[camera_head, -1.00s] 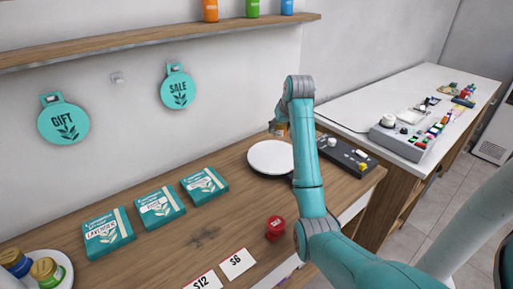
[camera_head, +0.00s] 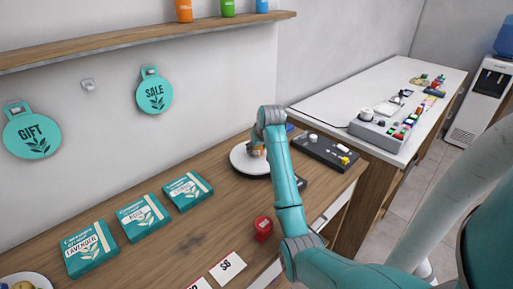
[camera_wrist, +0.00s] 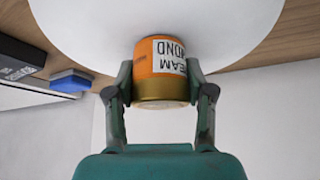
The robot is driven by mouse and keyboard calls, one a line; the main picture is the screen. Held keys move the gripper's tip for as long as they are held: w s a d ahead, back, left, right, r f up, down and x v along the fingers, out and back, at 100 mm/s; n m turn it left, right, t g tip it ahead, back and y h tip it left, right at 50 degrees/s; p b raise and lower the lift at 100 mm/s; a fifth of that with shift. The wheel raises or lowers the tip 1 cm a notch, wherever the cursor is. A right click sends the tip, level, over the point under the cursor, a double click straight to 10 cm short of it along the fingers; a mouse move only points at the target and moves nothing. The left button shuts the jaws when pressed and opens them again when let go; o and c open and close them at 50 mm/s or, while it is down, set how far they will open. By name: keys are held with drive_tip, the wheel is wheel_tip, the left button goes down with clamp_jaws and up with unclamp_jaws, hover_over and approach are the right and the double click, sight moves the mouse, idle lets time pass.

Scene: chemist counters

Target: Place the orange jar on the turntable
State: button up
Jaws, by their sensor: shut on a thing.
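The orange jar (camera_wrist: 160,62) with a gold lid fills the middle of the wrist view, upside down there, its label partly readable. My gripper (camera_wrist: 160,92) is shut on it, one finger on each side. The white round turntable (camera_wrist: 85,25) lies behind the jar in that view. In the head view the jar (camera_head: 257,152) is small and partly hidden by my gripper (camera_head: 259,147), over the far right part of the turntable (camera_head: 240,161). I cannot tell whether its base touches the disc.
A dark control panel (camera_head: 322,150) stands right of the turntable. A red jar (camera_head: 263,227), price cards (camera_head: 227,268) and several teal boxes (camera_head: 143,216) are on the wooden counter. A blue thing (camera_wrist: 72,80) sits near the turntable.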

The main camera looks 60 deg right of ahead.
drive_tip(key=shift+f, duration=0.1)
drive_tip(key=o, duration=1.2)
drive_tip(key=v, duration=1.2)
